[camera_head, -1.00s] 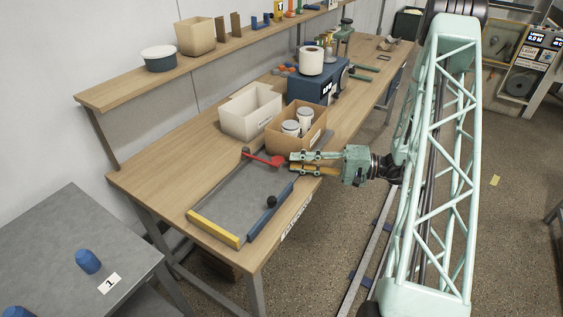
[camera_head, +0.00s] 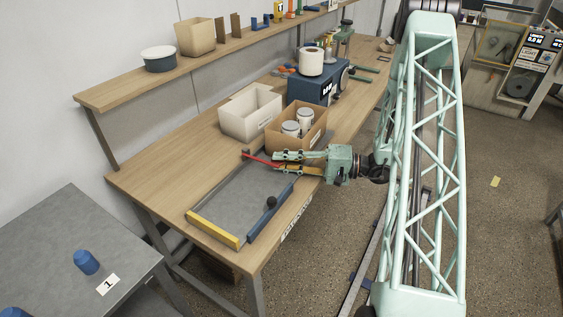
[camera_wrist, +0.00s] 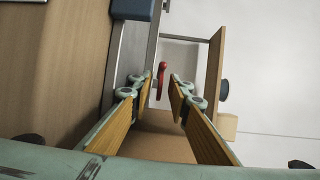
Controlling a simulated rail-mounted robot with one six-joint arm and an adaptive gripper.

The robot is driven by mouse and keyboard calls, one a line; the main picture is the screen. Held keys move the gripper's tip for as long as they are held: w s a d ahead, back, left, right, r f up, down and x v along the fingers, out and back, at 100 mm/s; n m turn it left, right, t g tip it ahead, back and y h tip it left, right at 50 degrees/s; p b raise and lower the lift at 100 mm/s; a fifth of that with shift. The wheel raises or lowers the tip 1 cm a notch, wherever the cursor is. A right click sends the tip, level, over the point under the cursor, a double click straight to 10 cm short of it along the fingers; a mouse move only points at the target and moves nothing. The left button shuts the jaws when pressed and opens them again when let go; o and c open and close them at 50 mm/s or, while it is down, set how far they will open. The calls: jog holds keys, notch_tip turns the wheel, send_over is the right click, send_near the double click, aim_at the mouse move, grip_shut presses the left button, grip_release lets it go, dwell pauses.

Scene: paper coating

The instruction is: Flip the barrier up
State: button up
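A thin red bar (camera_head: 262,160) with a dark tip lies at the far edge of a grey tray (camera_head: 240,196) on the workbench; I take it for the barrier. The tray has a yellow edge piece (camera_head: 213,230) and a blue edge piece (camera_head: 270,212) with a black knob. My gripper (camera_head: 275,160) is at the red bar's right end, and its fingers hide that end. In the wrist view my gripper (camera_wrist: 163,87) is open, with the red piece (camera_wrist: 162,76) showing in the gap between its two fingertips. Contact cannot be told.
A cardboard box (camera_head: 312,136) with white jars stands close behind my gripper. A cream bin (camera_head: 250,108) and a blue machine (camera_head: 310,88) stand further back. A shelf (camera_head: 130,85) runs along the wall. The bench left of the tray is clear.

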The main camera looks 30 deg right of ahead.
grip_shut()
